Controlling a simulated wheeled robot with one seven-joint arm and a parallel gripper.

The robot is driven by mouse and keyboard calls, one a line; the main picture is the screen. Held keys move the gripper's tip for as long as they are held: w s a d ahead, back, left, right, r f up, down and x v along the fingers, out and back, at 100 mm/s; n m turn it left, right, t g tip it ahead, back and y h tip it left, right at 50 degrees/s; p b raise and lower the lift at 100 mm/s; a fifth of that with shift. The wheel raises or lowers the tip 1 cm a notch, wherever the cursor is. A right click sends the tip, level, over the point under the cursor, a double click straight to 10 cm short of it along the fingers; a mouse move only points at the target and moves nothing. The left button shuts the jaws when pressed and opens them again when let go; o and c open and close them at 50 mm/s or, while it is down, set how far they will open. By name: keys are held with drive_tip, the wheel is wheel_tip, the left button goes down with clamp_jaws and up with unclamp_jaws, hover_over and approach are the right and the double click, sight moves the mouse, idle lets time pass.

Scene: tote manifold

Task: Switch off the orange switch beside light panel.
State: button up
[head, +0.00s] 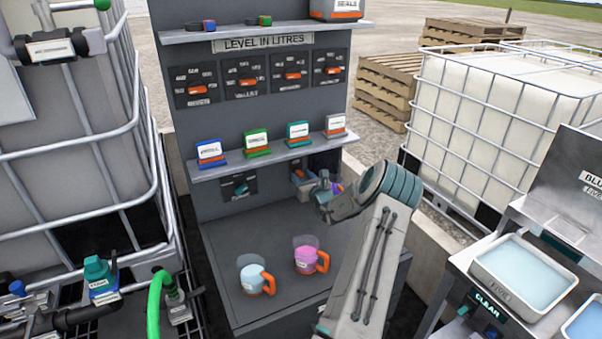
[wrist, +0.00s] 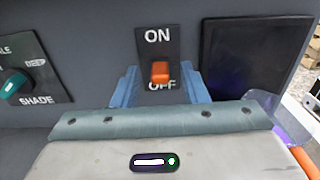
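The orange switch (wrist: 160,72) is on a dark plate marked ON above and OFF below, in the middle of the wrist view. Its knob sits low, close against the top of the OFF lettering. A dark, unlit panel (wrist: 256,58) is to its right and looks like the light panel. My gripper (wrist: 160,88) is at the plate with its blue fingers apart, one on each side of the switch's lower part. I cannot tell whether they touch it. In the head view my gripper (head: 318,188) reaches under the lower shelf and partly hides this area.
A teal SHADE knob (wrist: 14,82) is left of the switch. The lower shelf (head: 270,158) with several labelled blocks overhangs the spot. A blue-filled jug (head: 252,277) and a pink-filled jug (head: 305,258) stand on the counter below. A white tank (head: 500,110) stands right.

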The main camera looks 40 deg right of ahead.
drive_tip(key=shift+w+d, duration=0.2)
drive_tip(key=shift+w, duration=0.45)
drive_tip(key=shift+c, duration=0.3)
clamp_jaws()
drive_tip(key=f+b, duration=0.1)
drive_tip(key=b, duration=0.2)
drive_tip(key=shift+t, duration=0.4)
drive_tip(key=t+b, duration=0.1)
drive_tip(key=b, duration=0.2)
drive_tip(key=shift+f+h, duration=0.15)
drive_tip(key=shift+h, duration=0.15)
drive_tip(key=shift+t+b, duration=0.3)
drive_tip(key=shift+b, duration=0.05)
drive_tip(key=shift+r, duration=0.25)
